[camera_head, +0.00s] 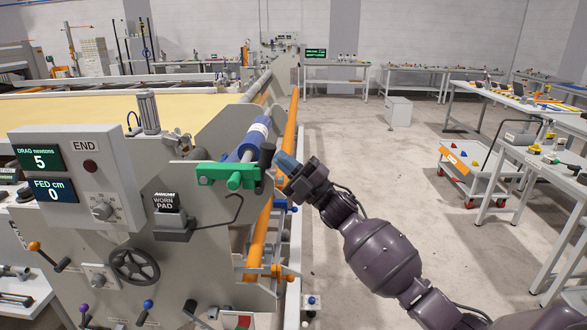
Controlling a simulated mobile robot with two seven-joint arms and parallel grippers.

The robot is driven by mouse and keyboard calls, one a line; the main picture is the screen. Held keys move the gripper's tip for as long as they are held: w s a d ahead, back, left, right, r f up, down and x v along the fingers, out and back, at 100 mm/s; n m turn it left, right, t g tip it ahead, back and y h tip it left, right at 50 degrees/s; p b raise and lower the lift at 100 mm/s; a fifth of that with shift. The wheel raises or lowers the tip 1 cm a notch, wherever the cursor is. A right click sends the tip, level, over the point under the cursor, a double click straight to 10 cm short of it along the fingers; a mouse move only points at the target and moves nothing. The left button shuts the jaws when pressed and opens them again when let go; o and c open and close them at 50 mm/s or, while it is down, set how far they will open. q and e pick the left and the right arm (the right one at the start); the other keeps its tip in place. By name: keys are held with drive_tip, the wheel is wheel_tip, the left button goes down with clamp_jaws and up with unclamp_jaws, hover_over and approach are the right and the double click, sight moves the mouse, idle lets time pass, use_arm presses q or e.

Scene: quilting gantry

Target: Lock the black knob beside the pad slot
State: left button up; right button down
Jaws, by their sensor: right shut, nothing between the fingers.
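A black upright knob or handle (266,156) stands at the right end of a green bracket (228,173) on the machine's end plate. My right gripper (284,166) is just right of the black handle, its bluish fingers shut with nothing between them. I cannot tell whether they touch the handle. A grey holder marked "WORN PAD" (168,203) is to the left, below the bracket. The pad slot itself is not clear to me. My left gripper is not in view.
A control box (85,160) reads drag 5 and feed 0. A black handwheel (135,266) and coloured levers are below it. An orange rail (259,240) runs beside the end plate. Open floor lies to the right, with a red-wheeled cart (466,167) and benches beyond.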

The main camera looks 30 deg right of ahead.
drive_tip(key=shift+w+a+r, duration=0.3)
drive_tip(key=shift+a, duration=0.15)
drive_tip(key=shift+w+a+r, duration=0.25)
drive_tip(key=shift+a+r, duration=0.05)
drive_tip(key=shift+a, duration=0.15)
drive_tip(key=shift+r, duration=0.1)
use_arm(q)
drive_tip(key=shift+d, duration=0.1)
use_arm(e)
drive_tip(key=shift+a+r, duration=0.1)
drive_tip(key=shift+r, duration=0.05)
